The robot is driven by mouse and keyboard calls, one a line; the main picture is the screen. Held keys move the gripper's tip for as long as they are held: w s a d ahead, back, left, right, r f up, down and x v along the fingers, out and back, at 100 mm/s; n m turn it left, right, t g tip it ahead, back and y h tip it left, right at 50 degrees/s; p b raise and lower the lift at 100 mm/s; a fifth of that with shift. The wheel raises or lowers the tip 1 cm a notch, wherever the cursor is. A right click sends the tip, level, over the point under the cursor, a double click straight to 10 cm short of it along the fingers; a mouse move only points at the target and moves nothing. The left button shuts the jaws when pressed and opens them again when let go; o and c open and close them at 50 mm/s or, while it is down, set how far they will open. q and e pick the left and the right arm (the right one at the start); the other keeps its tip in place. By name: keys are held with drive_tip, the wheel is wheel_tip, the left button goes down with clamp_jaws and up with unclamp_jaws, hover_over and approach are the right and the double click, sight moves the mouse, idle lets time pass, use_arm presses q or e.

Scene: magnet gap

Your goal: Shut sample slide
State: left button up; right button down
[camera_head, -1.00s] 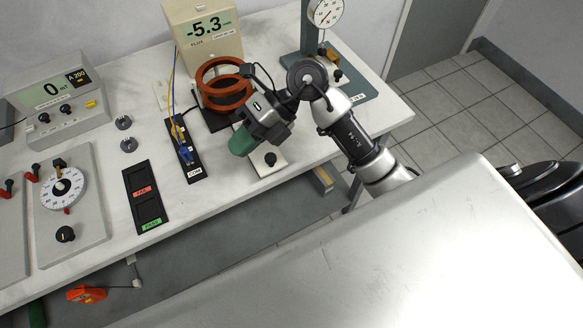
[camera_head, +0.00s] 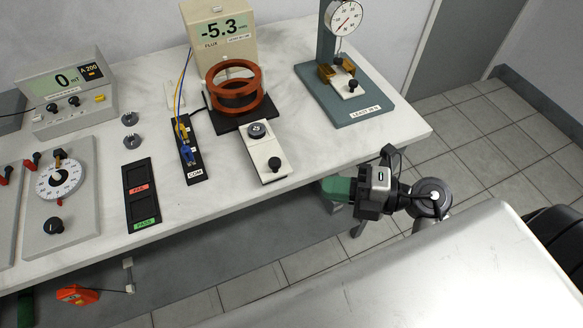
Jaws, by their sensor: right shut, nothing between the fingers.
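The sample slide (camera_head: 264,155) is a pale plate that sticks out toward the front of the bench from the coil stand. It carries a dark round sample (camera_head: 257,130) near its back end and a black knob (camera_head: 274,164) at its front end. The copper-coloured coil pair (camera_head: 235,88) stands on a black base behind it, and the sample lies in front of the coils. My right gripper (camera_head: 326,188), with green fingers, is shut and empty. It is off the bench's front edge, to the right of the slide and apart from it.
A flux meter (camera_head: 218,40) reads -5.3 behind the coils. A teal gauge stand (camera_head: 350,100) is at the right. A black connector strip (camera_head: 189,165) and a FAIL/PASS tray (camera_head: 141,195) lie left of the slide. Bare bench lies right of the slide.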

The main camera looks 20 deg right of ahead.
sight(262, 122)
drive_tip(key=shift+w+a+f+p, duration=0.15)
drive_tip(key=shift+w+a+f, duration=0.05)
drive_tip(key=shift+w+a, duration=0.9)
drive_tip(key=shift+w+a+f+p, duration=0.15)
drive_tip(key=shift+w+a, duration=0.6)
drive_tip(key=shift+w, duration=0.55)
drive_tip(key=shift+w+a+f+p, duration=0.1)
drive_tip(key=shift+w+a+f, duration=0.1)
drive_tip(key=shift+w+a, duration=0.9)
drive_tip(key=shift+d, duration=0.15)
drive_tip(key=shift+w, duration=0.2)
drive_tip(key=shift+w, duration=0.25)
drive_tip(key=w, duration=1.5)
drive_tip(key=shift+w+a+f, duration=0.1)
drive_tip(key=shift+w+a, duration=0.05)
drive_tip(key=shift+a, duration=0.1)
drive_tip(key=shift+w, duration=0.45)
drive_tip(key=shift+r, duration=0.2)
